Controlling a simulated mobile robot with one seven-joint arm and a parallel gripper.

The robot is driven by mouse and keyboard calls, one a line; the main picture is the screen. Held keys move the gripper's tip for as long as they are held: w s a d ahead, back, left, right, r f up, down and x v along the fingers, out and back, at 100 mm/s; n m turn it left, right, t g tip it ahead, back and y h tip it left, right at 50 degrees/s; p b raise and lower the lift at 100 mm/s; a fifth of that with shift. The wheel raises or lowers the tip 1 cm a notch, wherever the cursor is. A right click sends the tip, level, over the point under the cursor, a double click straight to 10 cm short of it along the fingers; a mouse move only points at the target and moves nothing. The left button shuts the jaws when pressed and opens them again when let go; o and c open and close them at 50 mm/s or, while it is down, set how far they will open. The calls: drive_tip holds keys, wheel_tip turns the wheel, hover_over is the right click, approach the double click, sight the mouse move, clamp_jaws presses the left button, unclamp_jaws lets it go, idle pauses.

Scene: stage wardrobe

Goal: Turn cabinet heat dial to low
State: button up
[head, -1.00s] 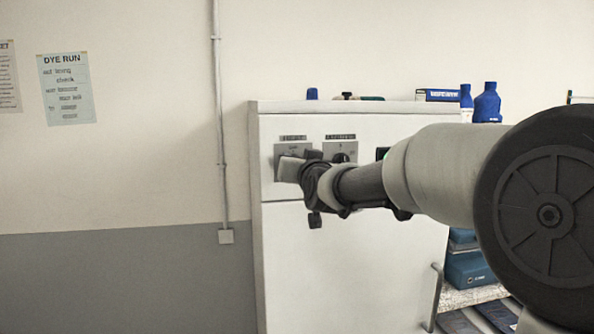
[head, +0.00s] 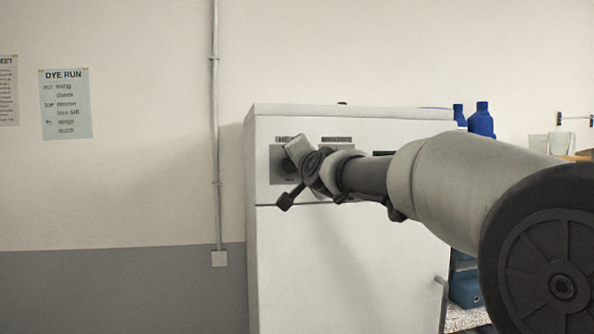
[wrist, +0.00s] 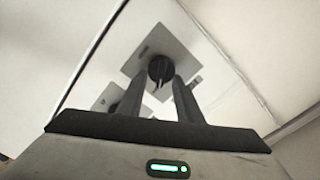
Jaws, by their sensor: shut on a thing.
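The cabinet (head: 350,270) is white, with a grey dial plate (head: 278,178) at its upper left under a label that begins "HE". The heat dial (wrist: 159,66) is a round black knob on a grey plate in the wrist view. My gripper (wrist: 162,80) is shut on the dial, one finger on each side of it. In the head view my gripper (head: 291,158) is rolled at a slant in front of the plate and hides most of the dial. I cannot read the dial's setting.
A second plate (wrist: 104,99) lies close beside the dial in the wrist view, partly behind a finger. Blue bottles (head: 481,119) stand behind the cabinet at the right. A pipe (head: 216,120) runs down the wall at the left, where the room is clear.

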drive_tip(key=shift+m, duration=0.4)
drive_tip(key=o, duration=1)
drive_tip(key=shift+o, duration=0.2)
